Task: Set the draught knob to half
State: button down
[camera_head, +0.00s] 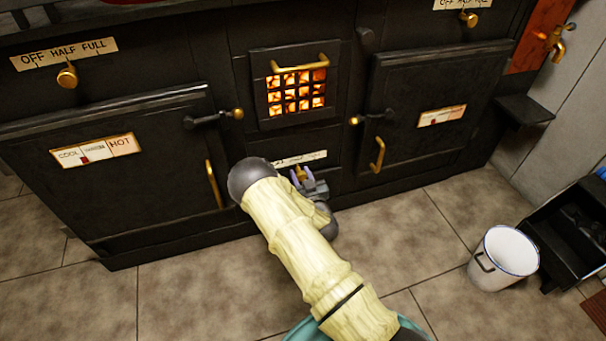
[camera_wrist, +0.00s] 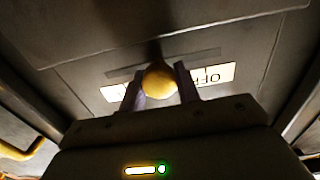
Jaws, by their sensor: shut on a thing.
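The draught knob (camera_head: 301,172) is a small brass knob low on the black stove front, under the glowing fire grate. A pale label strip (camera_head: 301,159) sits just above it, largely unreadable in the head view. My gripper (camera_head: 303,178) is at the knob, its fingers on either side. In the wrist view the round brass knob (camera_wrist: 159,80) sits between the two fingertips (camera_wrist: 160,84), which are shut on it. The label (camera_wrist: 213,75) shows "OFF" upside down at the right; the knob hides its middle. I cannot tell the knob's exact setting.
The fire grate (camera_head: 297,92) with a brass handle is above. Oven doors with brass handles (camera_head: 377,155) (camera_head: 214,184) flank my arm. Another knob (camera_head: 67,77) is at upper left under an "OFF HALF FULL" label. A white bucket (camera_head: 503,258) and black coal box stand at right.

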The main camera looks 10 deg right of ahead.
jog(key=c, duration=1)
grip_release()
jog(key=shift+c, duration=0.2)
jog(key=shift+s, duration=0.1)
jog(key=s+d+p, duration=0.2)
jog(key=s+p, duration=0.6)
jog(key=s, duration=0.9)
jog(key=shift+d, duration=0.4)
